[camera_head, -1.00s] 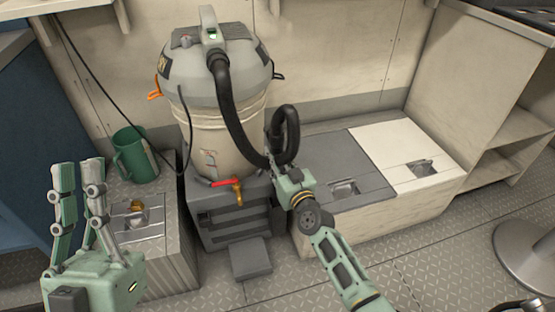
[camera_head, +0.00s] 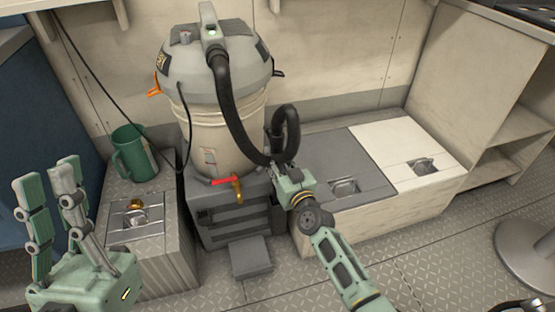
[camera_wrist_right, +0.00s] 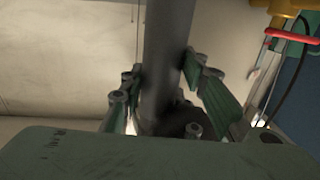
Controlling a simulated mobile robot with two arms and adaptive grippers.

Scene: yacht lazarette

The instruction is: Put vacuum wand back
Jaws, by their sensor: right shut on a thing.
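The shop vacuum (camera_head: 215,110) stands upright on a dark grey stepped base. Its black hose (camera_head: 228,110) runs from the lid down its front and loops at the right. My right gripper (camera_head: 285,170) is at that loop, beside the vacuum's lower right. In the right wrist view, my right gripper (camera_wrist_right: 165,85) is shut on a dark tube, the vacuum wand or hose end (camera_wrist_right: 168,50); which one I cannot tell. My left gripper (camera_head: 50,185) is raised at the lower left, fingers apart and empty.
A green mug (camera_head: 134,154) stands on a metal locker (camera_head: 170,222) at left. A red-handled tap (camera_head: 226,182) juts from the vacuum. Grey (camera_head: 325,160) and white (camera_head: 405,148) locker lids lie to the right. Shelves (camera_head: 505,140) stand at far right.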

